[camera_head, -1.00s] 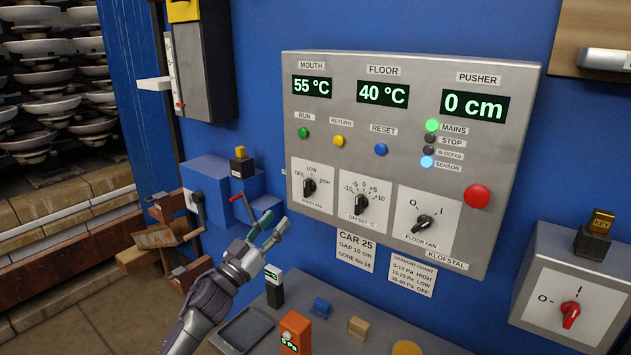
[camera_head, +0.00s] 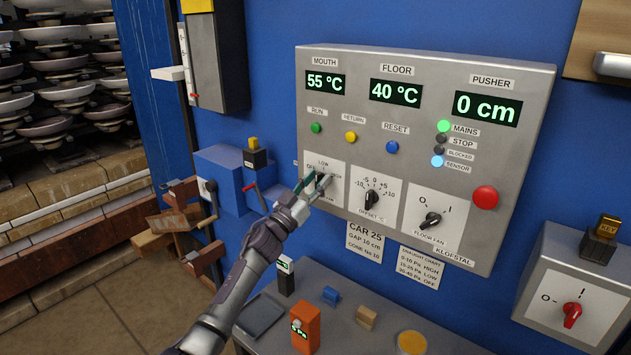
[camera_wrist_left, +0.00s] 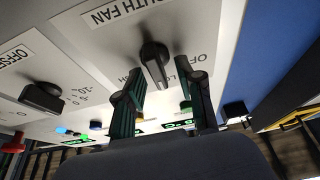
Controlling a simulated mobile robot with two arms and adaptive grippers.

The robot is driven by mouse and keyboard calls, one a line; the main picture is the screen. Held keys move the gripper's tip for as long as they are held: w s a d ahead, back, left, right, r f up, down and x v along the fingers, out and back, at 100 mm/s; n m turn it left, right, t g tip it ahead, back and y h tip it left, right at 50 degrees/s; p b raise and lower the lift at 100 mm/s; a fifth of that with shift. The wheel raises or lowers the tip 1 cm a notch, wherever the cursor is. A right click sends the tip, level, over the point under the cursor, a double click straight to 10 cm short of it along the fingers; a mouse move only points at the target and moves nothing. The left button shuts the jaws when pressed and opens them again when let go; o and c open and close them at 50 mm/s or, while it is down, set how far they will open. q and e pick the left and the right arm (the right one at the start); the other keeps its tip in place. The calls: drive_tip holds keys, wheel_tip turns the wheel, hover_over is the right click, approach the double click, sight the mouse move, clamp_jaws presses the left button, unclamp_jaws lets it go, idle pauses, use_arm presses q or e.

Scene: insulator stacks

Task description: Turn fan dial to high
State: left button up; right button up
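The mouth fan dial is a black knob on a white plate (camera_head: 340,158) marked OFF, LOW and HIGH, at the lower left of the grey control panel (camera_head: 420,75). My left gripper (camera_head: 316,184) is at this dial and covers much of it in the head view. In the left wrist view, the dial (camera_wrist_left: 154,64) lies just beyond and between the tips of my gripper's two dark fingers (camera_wrist_left: 160,92). The fingers are apart, with a gap on both sides of the knob. I cannot tell which mark the dial points to. My right gripper is not in view.
The offset dial (camera_head: 372,199) and floor fan dial (camera_head: 430,221) sit to the right. A red button (camera_head: 485,197) and a box with a red switch (camera_head: 572,314) are further right. Below, a bench holds an orange meter (camera_head: 306,328) and small blocks. Blue boxes stand left.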

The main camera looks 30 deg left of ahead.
use_arm(q)
drive_tip(key=c, duration=0.6)
drive_tip(key=shift+s+r, duration=0.1)
drive_tip(key=shift+s, duration=0.1)
clamp_jaws()
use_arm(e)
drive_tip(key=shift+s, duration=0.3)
use_arm(q)
drive_tip(key=shift+m, duration=0.5)
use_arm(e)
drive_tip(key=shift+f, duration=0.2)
use_arm(q)
drive_tip(key=m+h+b, duration=0.1)
drive_tip(key=m, duration=0.2)
drive_tip(key=shift+g+h, duration=0.3)
drive_tip(key=shift+h, duration=0.1)
drive_tip(key=m+h+b, duration=0.1)
drive_tip(key=m, duration=0.2)
drive_tip(key=shift+m+g+h, duration=0.4)
drive_tip(key=m, duration=0.2)
drive_tip(key=m+g+h, duration=0.1)
drive_tip(key=m, duration=0.1)
drive_tip(key=shift+d+m+h, duration=0.15)
drive_tip(key=shift+m+h, duration=0.15)
drive_tip(key=shift+m+g+h, duration=0.5)
drive_tip(key=shift+m+g, duration=0.3)
drive_tip(key=shift+m, duration=1)
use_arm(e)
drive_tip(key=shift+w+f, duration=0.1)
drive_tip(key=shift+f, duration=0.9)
